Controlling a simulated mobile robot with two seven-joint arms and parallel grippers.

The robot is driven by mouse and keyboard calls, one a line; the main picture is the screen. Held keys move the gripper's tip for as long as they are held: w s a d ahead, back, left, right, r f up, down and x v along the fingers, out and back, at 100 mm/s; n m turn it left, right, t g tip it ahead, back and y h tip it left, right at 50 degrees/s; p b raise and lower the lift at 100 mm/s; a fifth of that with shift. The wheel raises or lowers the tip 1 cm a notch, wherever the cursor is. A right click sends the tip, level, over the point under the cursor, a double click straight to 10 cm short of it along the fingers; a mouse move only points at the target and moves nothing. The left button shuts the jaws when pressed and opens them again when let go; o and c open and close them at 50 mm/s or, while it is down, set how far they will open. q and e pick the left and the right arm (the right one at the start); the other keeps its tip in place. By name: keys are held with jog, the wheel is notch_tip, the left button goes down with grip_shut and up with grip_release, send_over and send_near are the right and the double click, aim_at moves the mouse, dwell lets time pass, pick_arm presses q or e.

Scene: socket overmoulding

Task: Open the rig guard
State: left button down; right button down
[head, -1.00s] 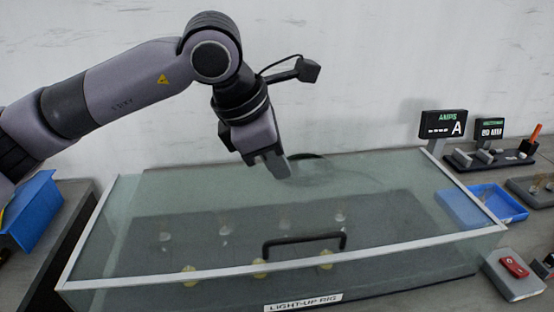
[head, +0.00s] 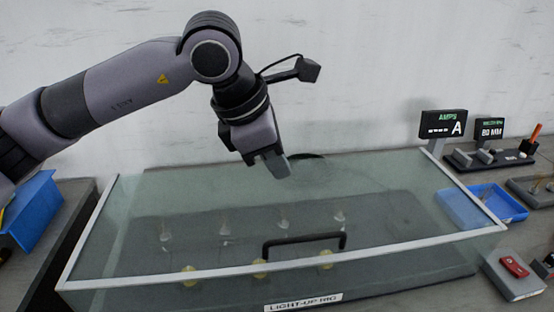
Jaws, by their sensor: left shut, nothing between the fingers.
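The rig guard (head: 130,215) is a clear, greenish box with a pale metal rim, and it is down over the light-up rig. A black bar handle (head: 304,239) sits at the front middle of its lid. Through the guard I see several small pale posts (head: 225,229) and yellow round parts (head: 190,274). My left gripper (head: 279,166) is shut and empty. It shows above the back part of the lid, behind the handle and clear of it. My right gripper is not in view.
A label (head: 303,302) marks the rig's front. A grey box with a red switch (head: 514,266) stands at the right front. A blue tray (head: 497,203) and an amps display (head: 443,124) are to the right. A blue bin (head: 32,222) is at the left.

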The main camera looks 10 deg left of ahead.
pick_arm(q)
jog(key=c, duration=1.9)
grip_release()
jog(key=o, duration=0.7)
jog(key=shift+o, duration=0.2)
jog(key=b+v, duration=0.1)
jog(key=v, duration=0.6)
